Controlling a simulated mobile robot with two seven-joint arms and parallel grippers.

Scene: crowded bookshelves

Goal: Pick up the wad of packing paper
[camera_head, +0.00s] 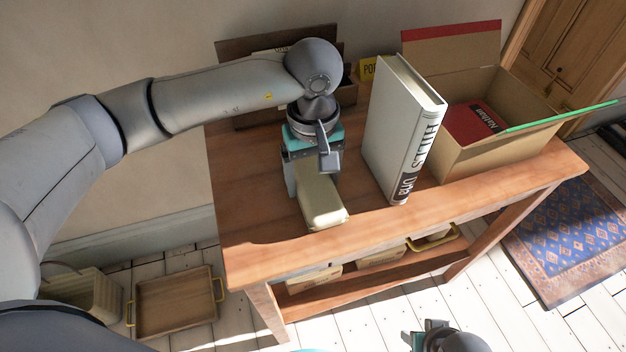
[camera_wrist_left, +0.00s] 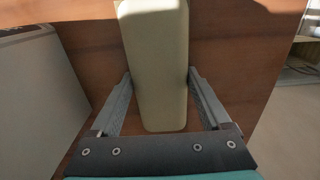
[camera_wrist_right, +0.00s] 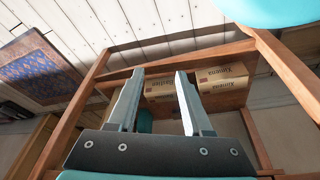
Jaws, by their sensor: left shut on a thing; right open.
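A smooth pale beige oblong, which looks like the wad of packing paper (camera_head: 322,202), lies along the wooden table top near its front edge. In the left wrist view the wad (camera_wrist_left: 155,65) runs lengthwise between the fingers. My left gripper (camera_head: 312,178) points down over its rear part, with one finger on each side, shut on it. Whether the wad is clear of the table I cannot tell. My right gripper (camera_wrist_right: 160,74) is open and empty, low in front of the table; part of it shows at the bottom of the head view (camera_head: 432,332).
A thick pale book (camera_head: 400,135) stands upright right of my left gripper. An open cardboard box (camera_head: 490,155) with a red book (camera_head: 470,118) is farther right. Boxes (camera_wrist_right: 222,86) sit on the lower shelf. A wooden tray (camera_head: 175,302) lies on the floor.

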